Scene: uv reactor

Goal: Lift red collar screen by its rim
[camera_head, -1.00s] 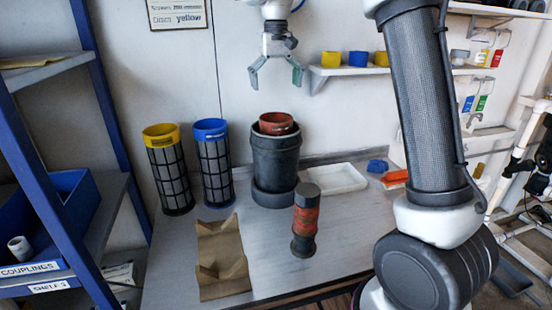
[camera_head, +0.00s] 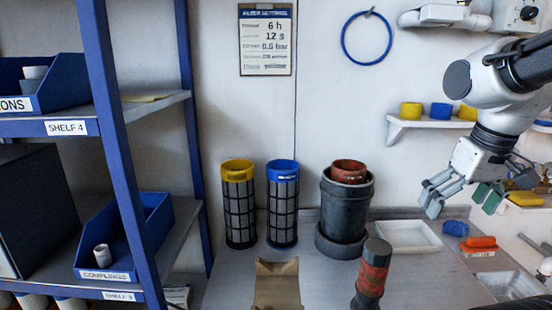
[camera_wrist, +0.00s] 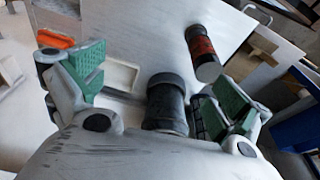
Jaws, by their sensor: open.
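The red collar screen (camera_head: 349,172) stands in a dark grey cylindrical housing (camera_head: 345,210) on the table in the head view. Only its red collar shows above the housing's top; its lower part is hidden. My gripper (camera_head: 462,198) is open and empty, up and to the right of the housing, apart from the collar. In the wrist view, my open gripper's green pads (camera_wrist: 157,85) frame a dark cylinder (camera_wrist: 166,103), which looks like the housing. I cannot make out the red collar there.
A yellow-collared screen (camera_head: 238,205) and a blue-collared screen (camera_head: 283,205) stand left of the housing. A black-and-red cylinder (camera_head: 372,275) stands in front. A white tray (camera_head: 408,237) lies right. A cardboard cradle (camera_head: 277,285) sits front left; blue shelving (camera_head: 118,150) rises at the left.

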